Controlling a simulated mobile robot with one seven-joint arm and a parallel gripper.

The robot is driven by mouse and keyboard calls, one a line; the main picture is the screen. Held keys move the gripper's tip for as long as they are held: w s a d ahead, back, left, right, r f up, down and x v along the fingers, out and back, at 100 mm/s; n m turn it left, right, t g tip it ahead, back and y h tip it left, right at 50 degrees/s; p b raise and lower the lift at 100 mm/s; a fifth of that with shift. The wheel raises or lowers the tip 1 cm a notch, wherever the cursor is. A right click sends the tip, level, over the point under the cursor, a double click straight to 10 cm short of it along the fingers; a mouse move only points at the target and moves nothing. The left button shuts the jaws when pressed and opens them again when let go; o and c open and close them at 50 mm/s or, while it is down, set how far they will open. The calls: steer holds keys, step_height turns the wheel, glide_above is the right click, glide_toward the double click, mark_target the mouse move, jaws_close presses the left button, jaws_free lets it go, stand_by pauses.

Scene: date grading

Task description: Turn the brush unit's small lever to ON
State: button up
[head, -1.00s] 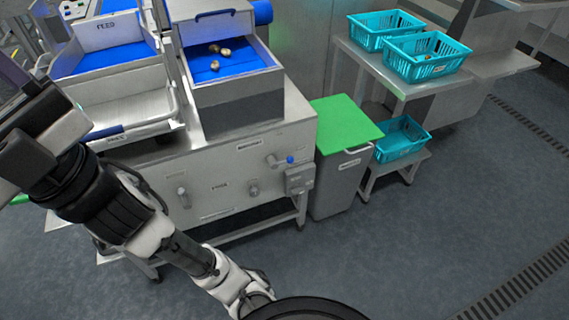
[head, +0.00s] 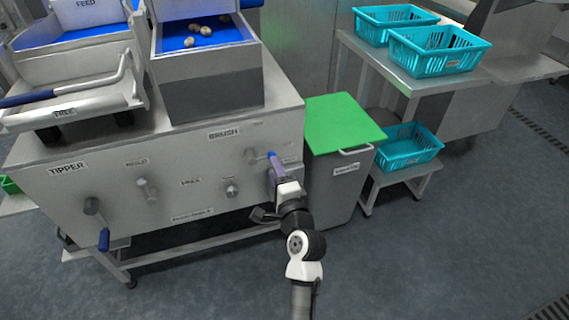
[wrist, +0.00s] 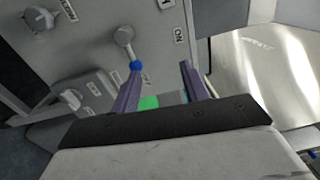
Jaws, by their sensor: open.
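The brush unit's small lever (head: 252,156) is on the front panel below the BRUSH label (head: 224,133). Its blue knob (head: 271,154) points right in the head view. In the wrist view the grey lever (wrist: 125,38) ends in the blue knob (wrist: 136,66), turned away from the ON label (wrist: 179,35). A partly hidden label sits beside the knob. My gripper (head: 272,162) is at the panel by the knob. In the wrist view my gripper (wrist: 160,67) is open, its left fingertip overlapping the knob's edge; I cannot tell whether they touch.
A tipper lever (head: 97,212) and other panel controls (head: 146,190) lie left. A green-topped bin (head: 340,122) stands close at right. Teal crates (head: 438,52) sit on a bench, another (head: 408,148) on a low stand. The floor in front is open.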

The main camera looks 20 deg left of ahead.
steer(key=m, duration=0.2)
glide_toward(272, 154)
steer(key=v, duration=0.3)
steer(key=shift+h, duration=0.4)
steer(key=x, duration=0.9)
steer(key=p+x, duration=0.1)
steer(key=x, duration=0.3)
steer(key=shift+w+a+f, duration=0.1)
steer(key=shift+a+f, duration=0.25)
steer(key=shift+f, duration=0.05)
steer(key=shift+c, duration=0.5)
steer(key=shift+g, duration=0.3)
jaws_close()
